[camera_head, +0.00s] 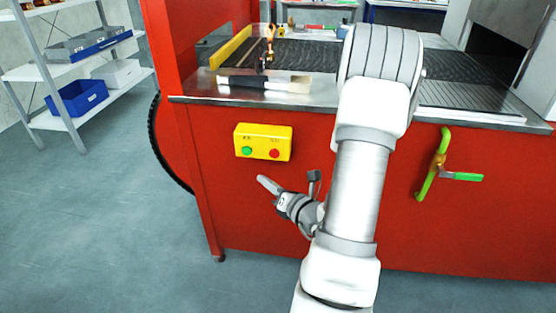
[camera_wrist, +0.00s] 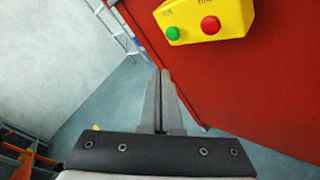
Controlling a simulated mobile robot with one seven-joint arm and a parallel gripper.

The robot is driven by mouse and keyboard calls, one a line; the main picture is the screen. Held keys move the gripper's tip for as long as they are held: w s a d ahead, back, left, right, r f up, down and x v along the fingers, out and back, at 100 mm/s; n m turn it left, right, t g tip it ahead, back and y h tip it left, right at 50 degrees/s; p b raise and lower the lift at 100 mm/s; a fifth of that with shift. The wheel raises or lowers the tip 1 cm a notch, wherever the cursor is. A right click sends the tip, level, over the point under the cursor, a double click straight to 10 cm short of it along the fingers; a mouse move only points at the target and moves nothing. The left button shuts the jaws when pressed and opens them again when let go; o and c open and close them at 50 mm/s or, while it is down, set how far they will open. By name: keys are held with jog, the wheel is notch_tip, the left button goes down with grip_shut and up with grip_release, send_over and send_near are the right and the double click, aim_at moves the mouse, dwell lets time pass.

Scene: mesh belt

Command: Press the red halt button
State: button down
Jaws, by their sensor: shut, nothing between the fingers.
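The red halt button (camera_head: 275,153) is the right one of two round buttons on a yellow box (camera_head: 263,132) fixed to the front of the red machine. In the wrist view the red button (camera_wrist: 210,25) is near the top, right of centre, on the yellow box (camera_wrist: 236,20). The green button (camera_head: 247,151) is to its left, and it also shows in the wrist view (camera_wrist: 173,33). My gripper (camera_head: 262,180) is shut and empty, a little below the box and apart from it. In the wrist view my fingertips (camera_wrist: 162,73) lie together, below and left of the red button.
The red machine (camera_head: 330,220) has a metal ledge (camera_head: 200,100) above the box and a dark mesh belt (camera_head: 300,53) on top. A green handle (camera_head: 434,165) sticks out at right. A shelf rack (camera_head: 80,70) with a blue bin (camera_head: 78,98) stands left. The floor at left is clear.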

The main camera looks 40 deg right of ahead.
aim_at(274, 153)
jog(key=shift+s+d+f, duration=0.25)
jog(key=shift+s, duration=0.05)
jog(key=shift+w, duration=0.1)
jog(key=w+d, duration=0.5)
jog(key=d, duration=0.1)
jog(key=shift+w+d+p, duration=0.3)
jog(key=shift+p, duration=0.05)
dwell(2.1)
jog(key=shift+w+d, duration=0.3)
jog(key=shift+d, duration=0.05)
jog(key=shift+w+d, duration=0.3)
jog(key=shift+d, duration=0.05)
dwell(0.8)
dwell(0.3)
jog(key=shift+s+a, duration=0.6)
jog(key=shift+a, duration=0.1)
